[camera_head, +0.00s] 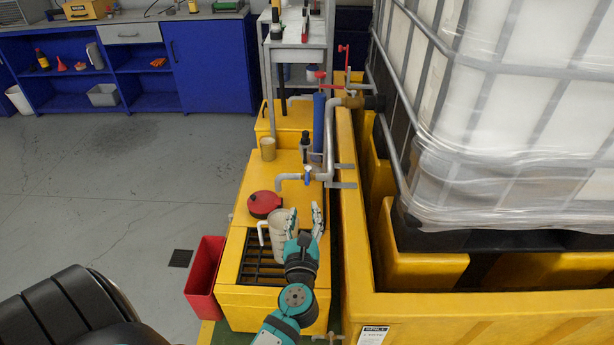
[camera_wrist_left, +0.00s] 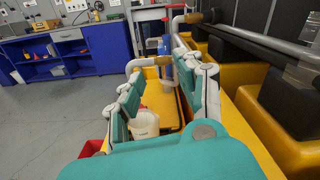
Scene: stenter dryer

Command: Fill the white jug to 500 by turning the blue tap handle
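The white jug (camera_head: 284,240) stands upright at the black grate on the yellow stand, its handle to the left. It also shows in the left wrist view (camera_wrist_left: 146,123), partly behind my gripper. Its marks and liquid level cannot be read. The blue tap handle (camera_head: 307,177) is on the grey pipe beyond the jug. The pipe's spout (camera_head: 281,182) points down; I cannot tell whether it is directly over the jug. My left gripper (camera_head: 305,217) is open and empty, just right of the jug and short of the tap. Contact with the jug cannot be told. My right gripper is out of view.
A red round-topped item (camera_head: 264,203) lies behind the jug. A red bin (camera_head: 206,280) stands left of the stand. A yellow spill pallet (camera_head: 349,240) with a wrapped white tank (camera_head: 520,110) closes off the right. A blue cylinder (camera_head: 319,124) stands behind the tap.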

